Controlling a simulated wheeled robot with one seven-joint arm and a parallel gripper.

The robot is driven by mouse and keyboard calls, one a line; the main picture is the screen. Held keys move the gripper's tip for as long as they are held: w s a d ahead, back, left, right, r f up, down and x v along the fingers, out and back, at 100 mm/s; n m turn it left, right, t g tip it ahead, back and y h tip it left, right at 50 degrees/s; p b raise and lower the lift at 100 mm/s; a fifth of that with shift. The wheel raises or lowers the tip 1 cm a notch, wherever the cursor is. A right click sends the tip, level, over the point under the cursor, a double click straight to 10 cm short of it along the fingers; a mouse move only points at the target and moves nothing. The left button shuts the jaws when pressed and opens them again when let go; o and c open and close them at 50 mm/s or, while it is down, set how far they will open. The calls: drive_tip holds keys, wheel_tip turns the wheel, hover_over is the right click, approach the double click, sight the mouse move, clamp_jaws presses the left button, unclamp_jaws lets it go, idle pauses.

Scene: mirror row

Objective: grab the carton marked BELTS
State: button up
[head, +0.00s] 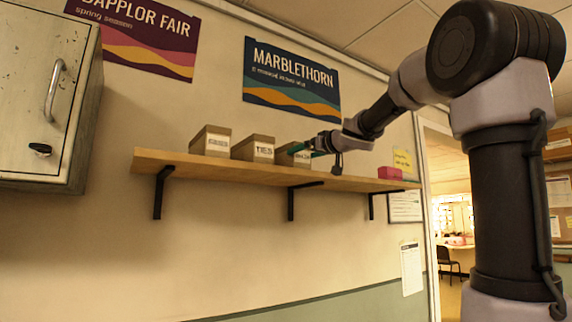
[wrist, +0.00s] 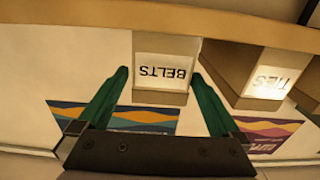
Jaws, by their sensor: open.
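The carton marked BELTS (wrist: 164,72) is brown with a white label, and it appears upside down in the wrist view. In the head view the carton (head: 283,155) is the rightmost of three on the wall shelf, partly covered by my gripper (head: 303,148). My gripper (wrist: 160,80) is open, with one green finger on each side of the carton in the wrist view. The right finger's tip looks close to the carton's edge. I cannot tell how far the fingers reach along its sides or whether they touch it. Nothing is held.
The carton marked TIES (head: 253,149) stands beside it, also in the wrist view (wrist: 262,82). Another carton (head: 211,141) is farther left on the wooden shelf (head: 235,169). A pink box (head: 390,173) sits at the shelf's right end. A metal cabinet (head: 40,100) hangs at left.

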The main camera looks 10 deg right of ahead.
drive_tip(key=x, duration=0.8)
drive_tip(key=shift+w+a+f, duration=0.1)
drive_tip(key=shift+w+a, duration=0.15)
drive_tip(key=c, duration=1.4)
drive_tip(key=shift+s, duration=0.1)
